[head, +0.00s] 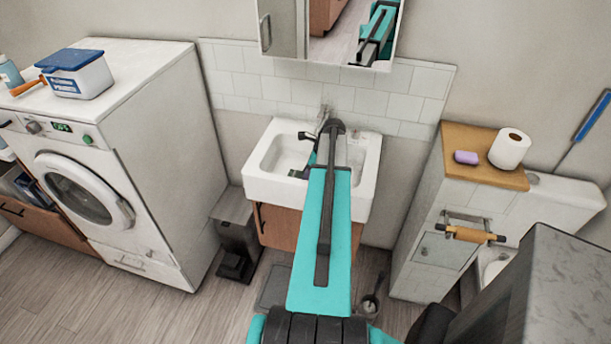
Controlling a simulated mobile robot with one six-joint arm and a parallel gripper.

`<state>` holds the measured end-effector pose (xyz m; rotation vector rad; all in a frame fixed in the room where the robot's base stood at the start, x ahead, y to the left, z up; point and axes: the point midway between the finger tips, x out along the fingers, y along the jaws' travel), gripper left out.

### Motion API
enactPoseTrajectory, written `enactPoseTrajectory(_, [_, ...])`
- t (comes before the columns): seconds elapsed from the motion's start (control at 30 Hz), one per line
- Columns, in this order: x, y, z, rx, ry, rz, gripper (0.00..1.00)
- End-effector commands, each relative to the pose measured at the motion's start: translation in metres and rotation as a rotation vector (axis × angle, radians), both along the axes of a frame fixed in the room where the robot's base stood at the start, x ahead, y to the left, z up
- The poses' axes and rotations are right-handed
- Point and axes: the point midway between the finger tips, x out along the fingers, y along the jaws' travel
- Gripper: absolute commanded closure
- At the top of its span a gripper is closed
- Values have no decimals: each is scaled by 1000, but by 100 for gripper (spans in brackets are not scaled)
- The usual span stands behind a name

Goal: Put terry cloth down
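I cannot make out a terry cloth anywhere in the head view. My teal arm reaches up the middle of the picture to the white sink (259,179) on the far wall. My gripper (299,173) shows small and dark at the left of the arm, over the sink basin. The arm hides part of the basin. The gripper's fingers are too small and too covered to tell whether they are open or shut, or whether they hold anything.
A washing machine (150,130) stands at the left with a blue-lidded box (80,80) on top. A pedal bin (236,235) stands beside the sink. At the right, a wooden shelf top (462,140) holds purple soap (467,157) and a paper roll (509,149). A mirror cabinet hangs above.

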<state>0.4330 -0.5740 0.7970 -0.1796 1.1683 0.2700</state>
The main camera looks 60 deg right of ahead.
Motion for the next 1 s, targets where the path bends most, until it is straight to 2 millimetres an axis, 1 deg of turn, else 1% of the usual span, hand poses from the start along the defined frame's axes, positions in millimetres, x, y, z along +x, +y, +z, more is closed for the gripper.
enactPoseTrajectory(0.1, [0, 0, -6, 1, 0, 0, 68])
enactPoseTrajectory(0.57, [0, 0, -10, 0, 0, 0, 68])
enactPoseTrajectory(0.6, [0, 0, -9, -1, 0, 1, 35])
enactPoseTrajectory(1.0, [0, 0, -6, 0, 0, 0, 34])
